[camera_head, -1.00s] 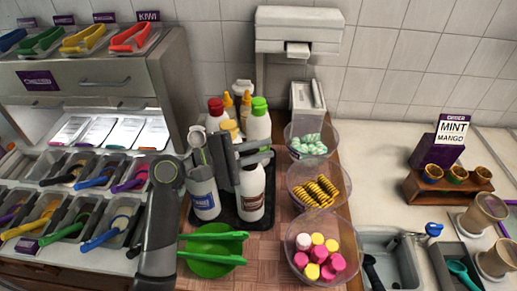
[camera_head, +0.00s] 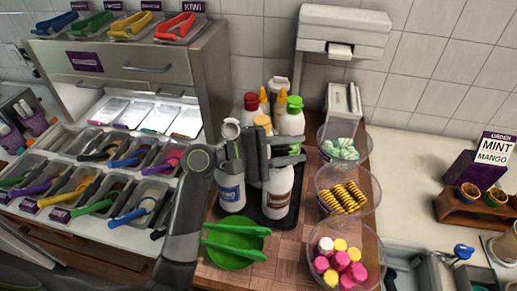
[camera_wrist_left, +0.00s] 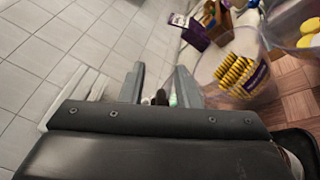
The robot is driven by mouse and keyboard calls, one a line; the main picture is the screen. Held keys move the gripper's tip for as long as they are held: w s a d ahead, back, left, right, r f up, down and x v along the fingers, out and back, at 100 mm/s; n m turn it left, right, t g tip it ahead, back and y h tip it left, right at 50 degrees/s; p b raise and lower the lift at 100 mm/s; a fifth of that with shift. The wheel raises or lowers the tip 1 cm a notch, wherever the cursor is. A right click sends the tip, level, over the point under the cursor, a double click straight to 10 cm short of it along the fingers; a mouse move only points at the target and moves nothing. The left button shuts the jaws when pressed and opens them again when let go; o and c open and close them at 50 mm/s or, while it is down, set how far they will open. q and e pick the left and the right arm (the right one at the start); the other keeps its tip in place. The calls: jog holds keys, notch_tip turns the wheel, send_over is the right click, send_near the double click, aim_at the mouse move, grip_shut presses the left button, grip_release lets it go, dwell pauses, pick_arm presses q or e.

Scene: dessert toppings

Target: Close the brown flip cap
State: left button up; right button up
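A white bottle with a brown label (camera_head: 277,192) stands upright on the black tray (camera_head: 260,217). Its top is hidden behind my left gripper (camera_head: 296,150) in the head view, so I cannot see there whether its cap is open. My left gripper is level with the bottle's top, its two fingers pointing right. In the left wrist view the fingers (camera_wrist_left: 160,84) are apart, and a small brown piece (camera_wrist_left: 160,97), apparently the brown cap, shows low between them. I cannot tell whether the fingers touch it. My right gripper is out of view.
A blue-labelled bottle (camera_head: 231,193) stands close on the left. Bottles with red (camera_head: 251,101) and green (camera_head: 295,103) caps stand behind. Clear bowls of sweets (camera_head: 345,190) line the right side. A green bowl with tongs (camera_head: 236,247) lies in front.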

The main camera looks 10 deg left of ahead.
pick_arm(q)
jog(key=shift+a, duration=0.1)
jog(key=b+v, duration=0.5)
jog(key=v, duration=1.2)
jog(key=shift+s+a, duration=0.1)
